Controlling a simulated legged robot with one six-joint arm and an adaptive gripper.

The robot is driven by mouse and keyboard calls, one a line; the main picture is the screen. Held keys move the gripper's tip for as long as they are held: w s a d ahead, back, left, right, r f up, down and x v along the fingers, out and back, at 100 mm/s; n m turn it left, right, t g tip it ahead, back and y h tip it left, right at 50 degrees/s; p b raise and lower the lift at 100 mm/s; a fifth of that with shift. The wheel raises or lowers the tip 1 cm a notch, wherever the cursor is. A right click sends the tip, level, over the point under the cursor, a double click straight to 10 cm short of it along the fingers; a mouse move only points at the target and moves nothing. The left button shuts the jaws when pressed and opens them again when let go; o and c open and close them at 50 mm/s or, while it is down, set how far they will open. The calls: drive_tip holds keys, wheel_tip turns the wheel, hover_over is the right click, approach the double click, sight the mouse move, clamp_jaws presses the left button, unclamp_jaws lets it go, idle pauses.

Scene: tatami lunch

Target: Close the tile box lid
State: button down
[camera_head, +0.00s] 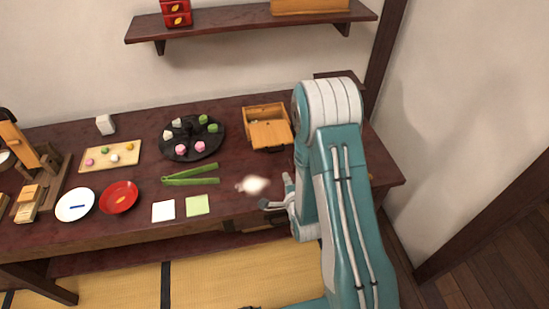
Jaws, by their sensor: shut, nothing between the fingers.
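The wooden tile box (249,113) stands at the back right of the dark table, left of my arm. Its back part is open and shows a dark inside. A lighter flat panel, which looks like the lid (270,134), covers the front part; whether it slides or hinges I cannot tell. My gripper (274,204) is over the table's front edge, in front of the box and apart from it. It is shut and empty. My arm passes close to the right of the box.
A black round tray (181,153) with sweets stands left of the box. A wall shelf (250,21) hangs above.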

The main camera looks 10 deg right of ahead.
drive_tip(key=x, duration=1)
drive_tip(key=shift+w+a, duration=0.3)
drive_tip(key=shift+w, duration=0.1)
drive_tip(key=shift+w+d+f, duration=0.15)
drive_tip(key=shift+w+f, duration=0.1)
drive_tip(key=shift+w, duration=0.45)
